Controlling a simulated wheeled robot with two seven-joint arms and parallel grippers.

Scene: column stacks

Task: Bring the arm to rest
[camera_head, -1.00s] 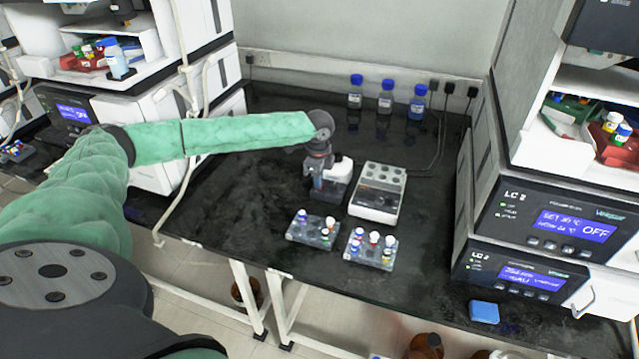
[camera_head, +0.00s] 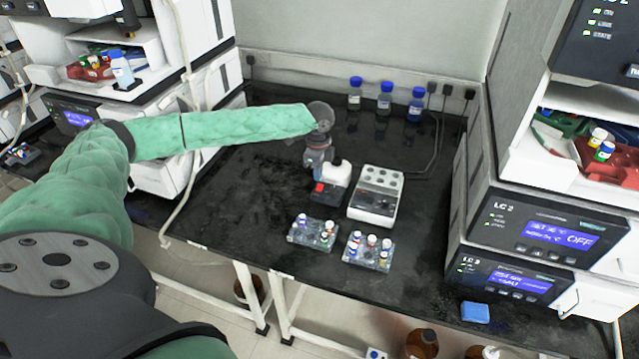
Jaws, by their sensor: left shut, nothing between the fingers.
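My left arm in its green sleeve reaches in from the left over the black bench (camera_head: 235,215). Its left gripper (camera_head: 319,165) points down at the back of a small white device with a red front part (camera_head: 331,186). The gripper is shut and empty. It hides a little of the bench behind the device. I cannot tell how far above the bench its tips are. My right gripper is not in view.
A white block with round wells (camera_head: 377,195) stands right of the small device. Two clear racks with capped vials, the left rack (camera_head: 314,232) and the right rack (camera_head: 368,251), lie in front. Blue-capped bottles (camera_head: 385,98) stand at the back. Stacked instruments (camera_head: 545,235) border the right.

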